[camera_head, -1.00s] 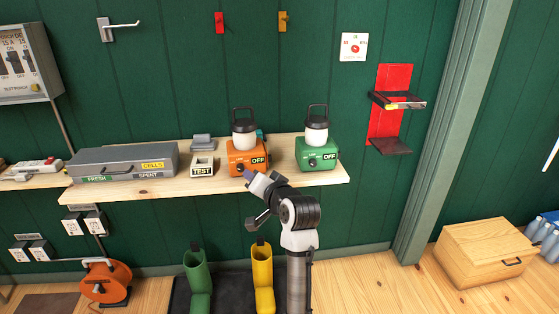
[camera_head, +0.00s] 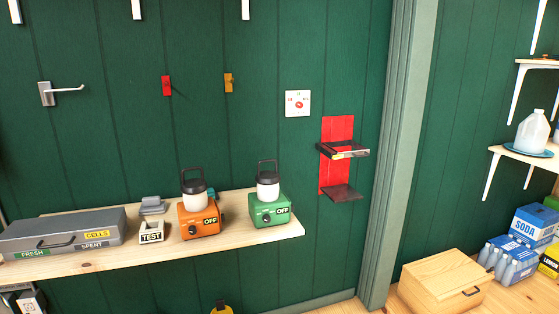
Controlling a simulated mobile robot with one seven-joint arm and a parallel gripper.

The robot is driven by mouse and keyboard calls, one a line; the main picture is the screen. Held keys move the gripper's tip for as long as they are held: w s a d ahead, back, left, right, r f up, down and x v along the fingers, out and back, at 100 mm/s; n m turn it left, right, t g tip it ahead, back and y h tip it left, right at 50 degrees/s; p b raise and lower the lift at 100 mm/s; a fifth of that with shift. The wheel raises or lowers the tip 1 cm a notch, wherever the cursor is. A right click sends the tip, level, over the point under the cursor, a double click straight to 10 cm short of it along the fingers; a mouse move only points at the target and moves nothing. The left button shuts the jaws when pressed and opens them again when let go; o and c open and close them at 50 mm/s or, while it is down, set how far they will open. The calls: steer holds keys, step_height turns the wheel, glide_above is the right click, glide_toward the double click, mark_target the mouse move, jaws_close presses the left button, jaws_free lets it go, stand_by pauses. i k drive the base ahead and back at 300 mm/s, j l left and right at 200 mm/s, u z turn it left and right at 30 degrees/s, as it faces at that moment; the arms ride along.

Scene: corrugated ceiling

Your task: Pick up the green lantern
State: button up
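The green lantern (camera_head: 269,203) stands upright at the right end of the wooden shelf (camera_head: 118,261). It has a green base marked OFF, a white globe and a black top handle. An orange lantern (camera_head: 198,211) of the same shape, also marked OFF, stands just to its left, apart from it. My gripper and arm do not show in this view.
A grey case (camera_head: 62,232) and a TEST box (camera_head: 151,232) sit further left on the shelf. A red wall panel with a black bracket (camera_head: 340,194) is right of the green lantern. A wooden chest (camera_head: 440,283) and soda packs (camera_head: 534,222) stand at the lower right.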

mark_target(268, 199)
steer(key=i+u, duration=0.1)
steer(key=u, duration=0.65)
steer(key=i+l+u, duration=0.2)
steer(key=l+u, duration=0.2)
steer(key=i+l+u, duration=0.1)
steer(key=l+u, duration=0.25)
steer(key=i+l, duration=0.1)
steer(key=l, duration=0.3)
steer(key=i+l+u, duration=0.1)
steer(key=l, duration=0.3)
steer(key=i+l, duration=0.1)
steer(key=l, duration=0.3)
steer(key=u, duration=0.05)
